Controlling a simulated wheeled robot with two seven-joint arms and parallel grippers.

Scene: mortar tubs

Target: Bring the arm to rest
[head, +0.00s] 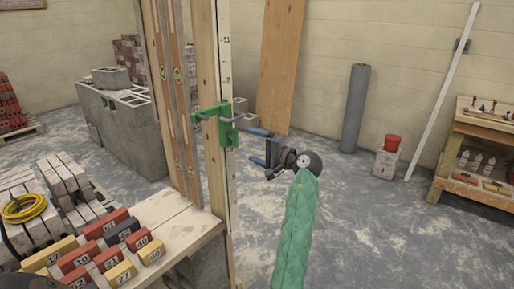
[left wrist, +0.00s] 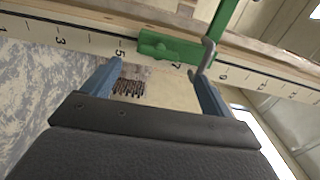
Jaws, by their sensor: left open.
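My left gripper (head: 258,147) is in the middle of the head view, at the end of my green-sleeved arm. Its two blue fingers point left and are spread apart with nothing between them. A green clamp (head: 222,128) sits on the upright measuring pole (head: 227,75), a short way left of the fingertips. In the left wrist view the open fingers (left wrist: 160,78) also show, with the green clamp (left wrist: 165,45) beyond them on the numbered scale (left wrist: 95,44). The fingers look apart from the clamp. My right gripper is not in view.
A board table (head: 180,215) with numbered red, yellow and grey blocks (head: 105,250) stands at lower left. Block stacks (head: 120,115) are behind it. A grey roll (head: 355,105), a red-topped block (head: 388,160) and a wooden shelf (head: 475,150) stand right. Floor around my arm is clear.

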